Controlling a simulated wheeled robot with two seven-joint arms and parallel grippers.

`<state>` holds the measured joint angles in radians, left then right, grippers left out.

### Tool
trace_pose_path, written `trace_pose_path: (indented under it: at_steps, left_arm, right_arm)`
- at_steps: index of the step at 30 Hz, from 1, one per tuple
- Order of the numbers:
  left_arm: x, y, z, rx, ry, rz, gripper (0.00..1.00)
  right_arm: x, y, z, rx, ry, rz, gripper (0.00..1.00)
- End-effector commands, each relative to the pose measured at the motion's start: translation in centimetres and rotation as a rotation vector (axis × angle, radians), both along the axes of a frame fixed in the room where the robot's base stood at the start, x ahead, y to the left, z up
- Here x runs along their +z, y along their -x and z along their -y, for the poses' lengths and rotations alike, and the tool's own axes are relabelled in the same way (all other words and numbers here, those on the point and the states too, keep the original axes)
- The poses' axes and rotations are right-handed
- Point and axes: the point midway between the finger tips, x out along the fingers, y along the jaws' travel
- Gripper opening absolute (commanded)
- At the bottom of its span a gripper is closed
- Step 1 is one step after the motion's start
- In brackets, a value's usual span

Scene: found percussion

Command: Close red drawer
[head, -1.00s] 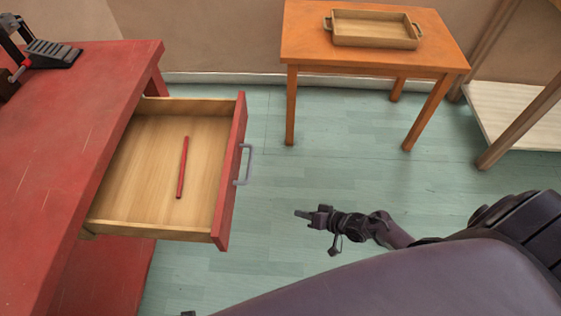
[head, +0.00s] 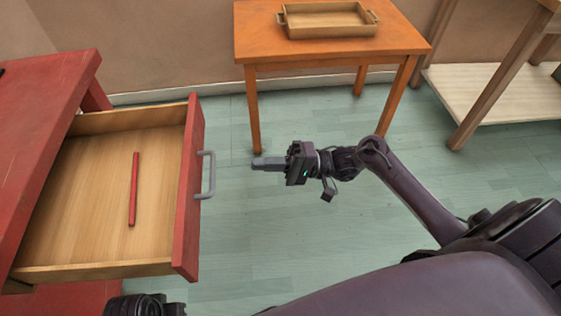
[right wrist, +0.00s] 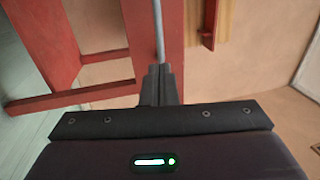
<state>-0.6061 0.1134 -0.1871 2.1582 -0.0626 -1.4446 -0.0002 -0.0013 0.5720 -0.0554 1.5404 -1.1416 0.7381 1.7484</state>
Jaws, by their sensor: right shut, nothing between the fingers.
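The red drawer (head: 190,190) is pulled out from the red table (head: 40,90) at the left of the head view. Its front carries a grey handle (head: 208,175), and its wooden inside holds a red stick (head: 134,190). My right gripper (head: 256,164) is shut and empty, to the right of the handle and apart from it, its fingers pointing left toward the drawer front. In the right wrist view the shut fingers (right wrist: 159,72) line up with the grey handle (right wrist: 158,30) and the red drawer front (right wrist: 170,50). My left gripper is not seen; a dark part of mine shows at the bottom left.
An orange table (head: 330,55) with a wooden tray (head: 327,22) stands behind my right gripper. A wooden shelf (head: 495,95) stands at the right. The green floor (head: 240,230) between the drawer and my arm is clear.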

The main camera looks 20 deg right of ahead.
Motion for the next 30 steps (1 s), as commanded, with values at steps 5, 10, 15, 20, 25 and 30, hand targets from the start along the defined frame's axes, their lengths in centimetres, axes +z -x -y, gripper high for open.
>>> trace_pose_path:
  at_steps: [5, 10, 15, 20, 25, 30]
  left_arm:
    - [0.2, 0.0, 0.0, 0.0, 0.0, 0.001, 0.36]
    - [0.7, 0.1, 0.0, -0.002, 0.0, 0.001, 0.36]
    - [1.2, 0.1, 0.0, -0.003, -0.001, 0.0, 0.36]
    - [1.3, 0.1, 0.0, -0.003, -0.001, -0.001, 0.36]
    - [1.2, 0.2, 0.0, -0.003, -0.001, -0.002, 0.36]
    - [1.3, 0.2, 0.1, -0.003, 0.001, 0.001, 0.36]
  right_arm:
    - [0.8, -1.1, -3.6, 0.001, -0.003, 0.002, 0.0]
    - [1.1, -1.8, -5.9, 0.0, -0.001, 0.001, 0.0]
    - [1.3, -2.2, -6.9, -0.002, 0.0, 0.002, 0.0]
    - [1.3, -2.3, -7.1, -0.002, 0.002, 0.001, 0.0]
    - [1.3, -2.2, -7.1, -0.002, 0.002, 0.001, 0.0]
    - [1.4, -2.3, -7.4, -0.002, 0.001, 0.0, 0.0]
